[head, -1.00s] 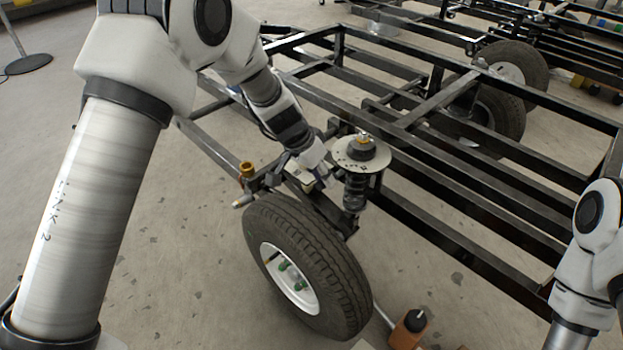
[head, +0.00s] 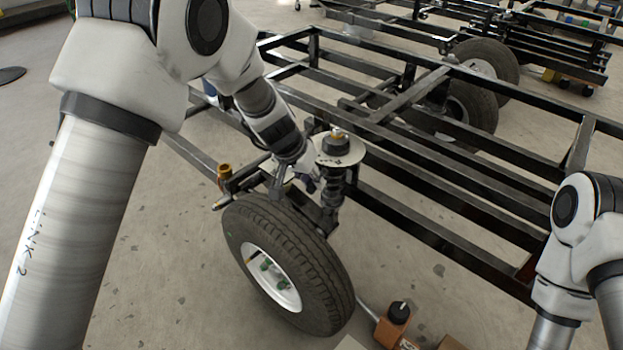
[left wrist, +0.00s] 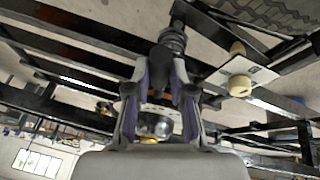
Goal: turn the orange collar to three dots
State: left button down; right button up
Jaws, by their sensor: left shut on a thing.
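My left gripper (head: 308,183) is beside the strut, just below the plate. In the left wrist view its purple-lined fingers (left wrist: 162,82) are shut on a dark part of the strut (left wrist: 163,62). The plate's edge with small marks (left wrist: 150,109) shows between them. No three dots can be made out. My right gripper is out of view.
The wheel (head: 313,262) stands in front of the strut. A black frame (head: 440,170) runs behind it. A brass-coloured cylinder (head: 224,172) stands left of the strut. An orange-brown block with a black knob (head: 397,325) lies at the front.

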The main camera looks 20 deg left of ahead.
pick_arm(q)
jog(key=c, duration=1)
grip_release()
jog(key=v, duration=1.2)
jog(key=shift+w, duration=0.1)
